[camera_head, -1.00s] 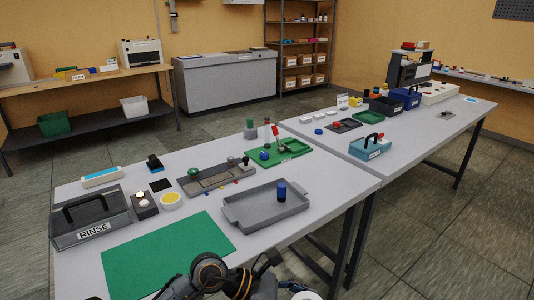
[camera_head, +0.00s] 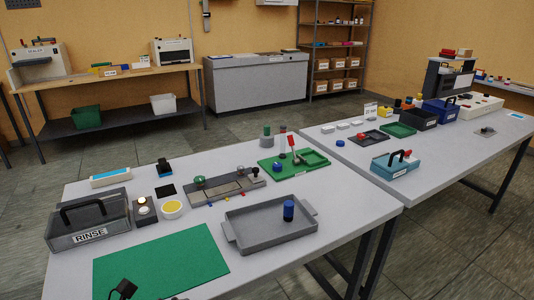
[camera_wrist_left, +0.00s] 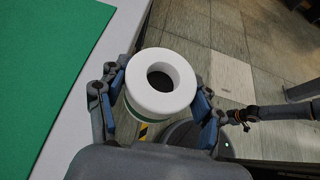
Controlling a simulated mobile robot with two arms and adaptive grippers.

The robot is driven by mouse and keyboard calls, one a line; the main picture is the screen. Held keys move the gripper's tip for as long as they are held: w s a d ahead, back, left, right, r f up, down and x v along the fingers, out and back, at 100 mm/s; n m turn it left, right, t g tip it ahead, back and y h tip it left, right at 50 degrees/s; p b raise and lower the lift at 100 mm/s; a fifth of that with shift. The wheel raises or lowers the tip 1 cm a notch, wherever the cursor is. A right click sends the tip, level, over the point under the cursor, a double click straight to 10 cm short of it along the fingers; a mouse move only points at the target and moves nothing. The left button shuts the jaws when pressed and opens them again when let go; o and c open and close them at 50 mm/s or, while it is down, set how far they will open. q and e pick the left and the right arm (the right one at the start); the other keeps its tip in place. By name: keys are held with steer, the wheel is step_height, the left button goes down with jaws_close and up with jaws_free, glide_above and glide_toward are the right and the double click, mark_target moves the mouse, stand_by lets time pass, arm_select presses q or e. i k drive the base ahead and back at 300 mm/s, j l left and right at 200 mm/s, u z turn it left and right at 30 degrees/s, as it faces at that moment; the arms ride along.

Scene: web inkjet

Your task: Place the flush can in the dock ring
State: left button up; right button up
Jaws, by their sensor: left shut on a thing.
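In the left wrist view, my left gripper (camera_wrist_left: 160,108) is shut on a can with a white ring-shaped top (camera_wrist_left: 180,78) and a green band below it. This appears to be the flush can; it is off the table, over the floor beside the table's edge. The lower part of the can is hidden by the gripper. In the head view the can does not show; only a small dark piece of my arm shows at the bottom edge. I cannot pick out the dock ring with certainty. My right gripper does not show clearly in any view.
The near table holds a green mat (camera_head: 160,262), a RINSE caddy (camera_head: 88,237), a yellow-topped round pot (camera_head: 172,208), a grey tray (camera_head: 250,236) with a blue cylinder (camera_head: 289,210), and a green tray (camera_head: 268,169). A second table stands at right.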

mark_target(312, 159)
steer(key=i+l+u, duration=0.3)
steer(key=l, duration=0.45)
steer(key=l+u, duration=0.35)
steer(key=l, duration=0.4)
steer(key=l+u, duration=0.3)
steer(key=l, duration=0.5)
steer(key=i, duration=0.1)
